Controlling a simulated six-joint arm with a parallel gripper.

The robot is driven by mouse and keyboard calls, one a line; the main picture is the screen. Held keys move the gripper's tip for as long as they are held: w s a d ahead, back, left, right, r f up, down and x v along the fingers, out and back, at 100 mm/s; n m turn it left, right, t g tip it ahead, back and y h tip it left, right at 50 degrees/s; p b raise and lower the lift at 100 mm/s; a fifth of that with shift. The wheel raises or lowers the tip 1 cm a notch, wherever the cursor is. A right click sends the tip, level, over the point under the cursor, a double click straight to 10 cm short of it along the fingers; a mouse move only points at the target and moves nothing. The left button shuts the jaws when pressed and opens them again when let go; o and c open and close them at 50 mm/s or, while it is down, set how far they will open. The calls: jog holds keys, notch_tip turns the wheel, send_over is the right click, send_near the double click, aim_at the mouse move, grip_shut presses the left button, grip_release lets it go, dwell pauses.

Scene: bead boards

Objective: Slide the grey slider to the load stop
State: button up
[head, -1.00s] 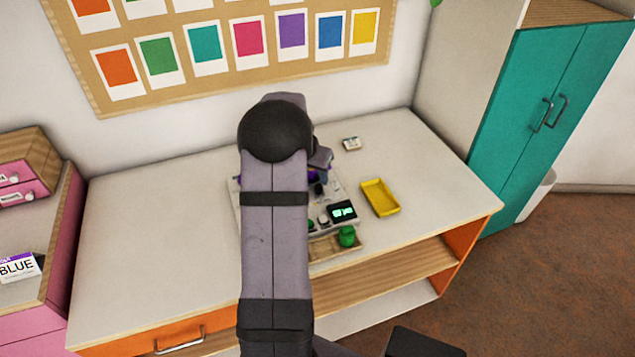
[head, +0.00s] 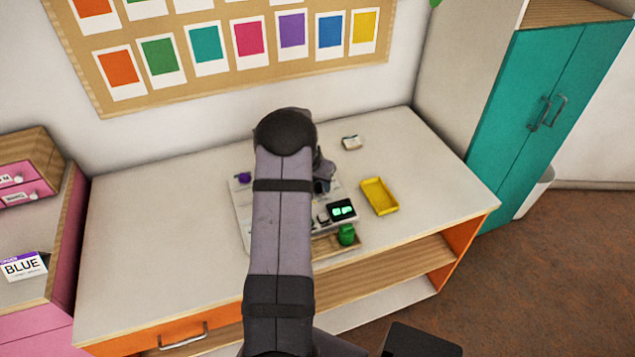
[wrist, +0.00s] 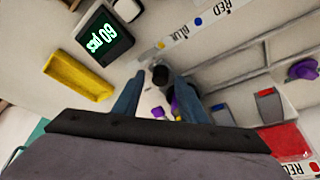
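The bead board (head: 243,215) lies on the table, partly hidden behind my arm in the head view. My gripper (wrist: 162,80) has its two fingers apart in the wrist view. A dark round knob (wrist: 160,74) shows between the fingertips, with a purple thing just behind it; I cannot tell whether the fingers touch it. A grey block (wrist: 268,94) with a red edge and a second grey piece (wrist: 221,113) lie right of the fingers, near pale rails. I cannot tell which grey part is the slider, and no load stop label is readable.
A lit display (head: 342,210) reads 60 pcs in the wrist view. A yellow tray (head: 379,196) is right of the board, and a green cup-like thing (head: 347,234) is at its front. A purple knob (head: 244,177) is at its back left. The left tabletop is clear.

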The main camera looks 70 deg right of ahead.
grip_shut()
jog(key=shift+w+a+f+b, duration=0.15)
jog(key=shift+w+a+b, duration=0.25)
jog(key=shift+b, duration=0.1)
jog(key=w+a+b, duration=1)
jog(key=w+a, duration=0.3)
jog(key=shift+w+a+r+b, duration=0.2)
jog(key=shift+w+a+b, duration=0.2)
jog(key=shift+w+a, duration=0.2)
grip_release()
jog(key=shift+w, duration=0.1)
jog(key=b+v, duration=0.1)
jog(key=v, duration=0.6)
jog(key=shift+r, duration=0.15)
